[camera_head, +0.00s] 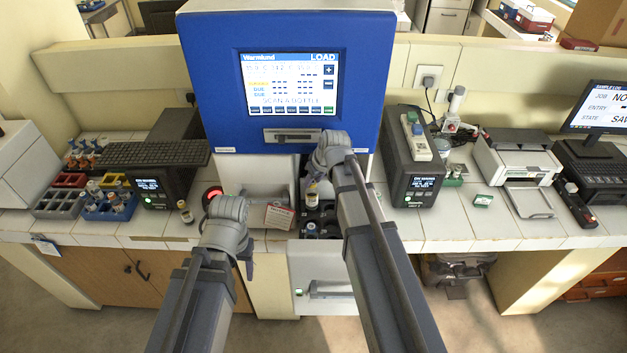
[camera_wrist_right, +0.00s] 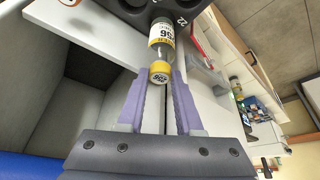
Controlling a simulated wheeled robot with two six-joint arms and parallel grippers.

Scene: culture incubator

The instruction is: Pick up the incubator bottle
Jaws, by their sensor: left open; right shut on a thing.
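The incubator bottle (camera_wrist_right: 162,44) is a small clear vial with a yellow cap and a white and yellow label. In the right wrist view its capped end lies between the purple fingers of my right gripper (camera_wrist_right: 160,88), which is shut on it. Its other end is toward a black numbered rack (camera_wrist_right: 122,10); I cannot tell if they touch. In the head view the bottle (camera_head: 312,194) shows above the rack, below my right wrist. My left gripper (camera_head: 247,266) is open and empty, low in front of the counter edge, left of the drawer.
The blue incubator (camera_head: 215,90) stands behind, its screen reading LOAD. Another vial (camera_head: 311,229) stands in the rack by the open drawer (camera_head: 325,268). A red-and-white card (camera_head: 279,216) is left of it. A lone vial (camera_head: 185,212) and filled racks (camera_head: 108,208) sit left.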

